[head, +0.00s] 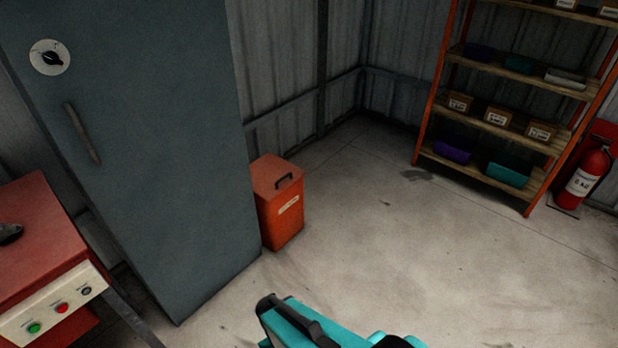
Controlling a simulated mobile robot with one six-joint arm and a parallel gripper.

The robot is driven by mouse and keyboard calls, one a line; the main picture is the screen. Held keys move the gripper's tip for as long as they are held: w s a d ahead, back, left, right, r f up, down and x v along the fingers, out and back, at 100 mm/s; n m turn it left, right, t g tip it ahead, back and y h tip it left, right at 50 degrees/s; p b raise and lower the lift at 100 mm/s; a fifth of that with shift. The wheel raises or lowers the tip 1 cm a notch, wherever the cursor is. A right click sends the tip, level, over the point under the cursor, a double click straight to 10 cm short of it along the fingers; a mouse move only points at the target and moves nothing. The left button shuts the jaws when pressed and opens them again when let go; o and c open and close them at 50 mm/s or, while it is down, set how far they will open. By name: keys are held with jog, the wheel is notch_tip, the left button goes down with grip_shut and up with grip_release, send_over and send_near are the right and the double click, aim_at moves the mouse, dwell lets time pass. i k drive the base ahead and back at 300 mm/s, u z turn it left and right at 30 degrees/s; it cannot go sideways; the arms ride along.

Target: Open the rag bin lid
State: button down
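The rag bin (282,217) is an orange-red box with a pale label on its front. It stands on the floor against the right side of the tall grey cabinet. Its lid (272,175) is closed and has a dark handle (284,181) on top. My arm, teal and black, shows at the bottom centre, in front of and below the bin in the picture. I cannot make out my gripper's fingers, and nothing of mine touches the bin.
The tall grey cabinet (150,170) stands close on the bin's left. A red machine with a button panel (60,307) is at the lower left. Shelving (484,169) with bins and boxes and a fire extinguisher (583,180) stand at the right. The middle floor is clear.

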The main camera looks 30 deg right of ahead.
aim_at(272, 175)
jog(key=u, duration=0.15)
jog(key=i, duration=0.9)
jog(key=z, duration=0.05)
